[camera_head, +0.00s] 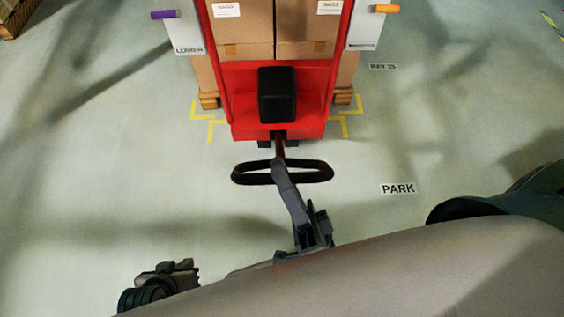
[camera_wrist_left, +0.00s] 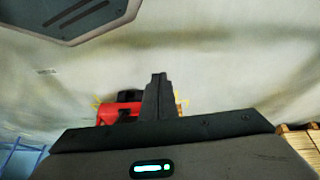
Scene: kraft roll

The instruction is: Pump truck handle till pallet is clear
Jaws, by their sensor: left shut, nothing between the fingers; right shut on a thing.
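The red pallet truck (camera_head: 278,130) stands upright in the head view, with a black block (camera_head: 277,95) on its front. Its black loop handle (camera_head: 318,176) is low towards me. My right gripper (camera_head: 280,170) is shut on the handle's near bar, near the middle. The wooden pallet (camera_head: 208,101) shows at both sides behind the truck, under cardboard boxes (camera_head: 245,25); whether it touches the floor is hard to tell. My left gripper (camera_head: 184,267) is shut and empty, left of the handle and apart from it. Its closed fingers (camera_wrist_left: 158,95) partly cover the truck (camera_wrist_left: 120,112) in the left wrist view.
A purple lever (camera_head: 165,14) is above a "LOWER" sign (camera_head: 187,50); an orange lever (camera_head: 386,8) is at the right. Yellow corner marks (camera_head: 212,122) frame the pallet. A "PARK" label (camera_head: 398,188) lies on clear floor. Another pallet (camera_head: 14,18) is at the far left.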

